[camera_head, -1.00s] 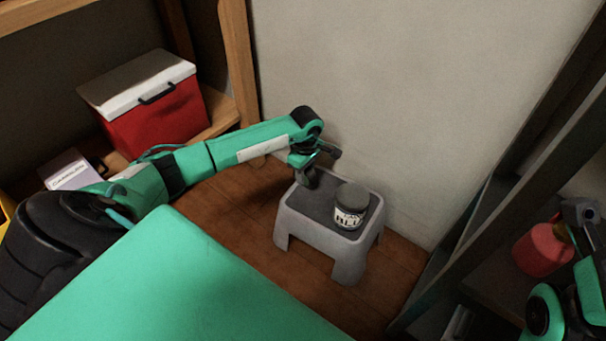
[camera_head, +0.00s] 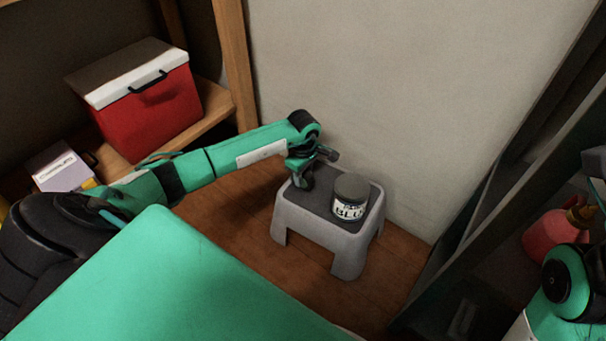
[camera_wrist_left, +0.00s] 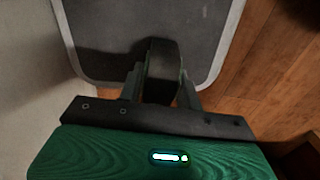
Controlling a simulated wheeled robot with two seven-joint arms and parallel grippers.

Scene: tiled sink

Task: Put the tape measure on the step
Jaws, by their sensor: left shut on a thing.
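The step (camera_head: 346,241) is a low grey stool with a dark top, standing on the wooden floor by the wall. My left gripper (camera_head: 304,176) is over the back left part of its top. In the left wrist view, the left gripper (camera_wrist_left: 162,88) is shut on a dark, rounded block, which I take as the tape measure (camera_wrist_left: 163,62). The step's dark top (camera_wrist_left: 205,30) lies beneath it there. I cannot tell whether the tape measure touches the top. My right arm shows at the right edge, but its jaws are not clear.
A jar with a dark lid (camera_head: 350,197) stands on the step, right of my left gripper. A red and white cooler (camera_head: 150,105) and a small box (camera_head: 62,170) are on the left shelf. A red bottle (camera_head: 553,238) is at right.

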